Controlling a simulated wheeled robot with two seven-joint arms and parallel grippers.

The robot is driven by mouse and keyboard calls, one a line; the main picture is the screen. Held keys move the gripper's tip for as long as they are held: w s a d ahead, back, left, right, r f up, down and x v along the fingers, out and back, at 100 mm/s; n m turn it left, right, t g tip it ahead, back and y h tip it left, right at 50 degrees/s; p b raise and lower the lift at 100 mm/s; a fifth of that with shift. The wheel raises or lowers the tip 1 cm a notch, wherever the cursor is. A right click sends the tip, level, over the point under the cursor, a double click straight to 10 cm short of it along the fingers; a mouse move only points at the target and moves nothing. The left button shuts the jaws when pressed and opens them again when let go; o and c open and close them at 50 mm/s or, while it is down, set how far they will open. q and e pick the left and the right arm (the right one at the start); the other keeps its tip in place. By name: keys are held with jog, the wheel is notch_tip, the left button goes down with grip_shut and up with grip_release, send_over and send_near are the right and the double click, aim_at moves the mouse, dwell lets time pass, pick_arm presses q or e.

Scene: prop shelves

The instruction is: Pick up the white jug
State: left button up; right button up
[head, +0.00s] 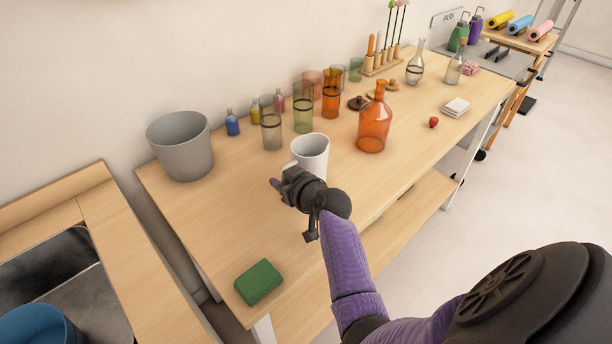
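The white jug (312,148) stands upright on the wooden table, near the middle of the head view. Its rim and upper wall show, and its lower part is hidden behind my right gripper. My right gripper (286,183) is at the jug's near side, overlapping its lower left in the picture. I cannot tell whether it touches the jug, or whether its fingers are open or shut. My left gripper is not in view.
Beside the jug stand glass tumblers (303,108) and an orange bottle (375,122). A grey bucket (182,150) is at the left and a green block (258,282) at the near edge. The tabletop (222,215) between bucket and gripper is clear.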

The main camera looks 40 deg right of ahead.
grip_shut()
jog(key=shift+r, duration=0.1)
dwell(1.2)
